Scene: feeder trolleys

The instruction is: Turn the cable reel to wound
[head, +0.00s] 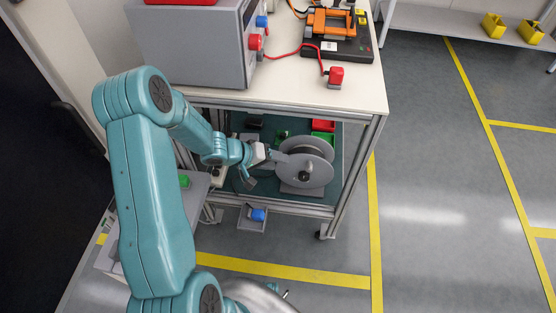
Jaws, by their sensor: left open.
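The cable reel (318,170) is a grey disc-shaped spool with a dark hub, standing on a base on the lower shelf of the trolley. My left arm reaches in from the left under the tabletop. My left gripper (272,156) is open at the left side of the reel, close to its rim. I cannot tell whether the fingers touch the reel. The reel's back side is hidden, and no wound or unwound mark is legible. My right gripper is not in view.
The trolley's pale tabletop (362,92) overhangs the reel and carries a grey box (190,45), an orange-framed device (330,22) and a red block (335,76). Red and green bins (323,126) sit behind the reel. A trolley post (357,170) stands right. Floor at right is clear.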

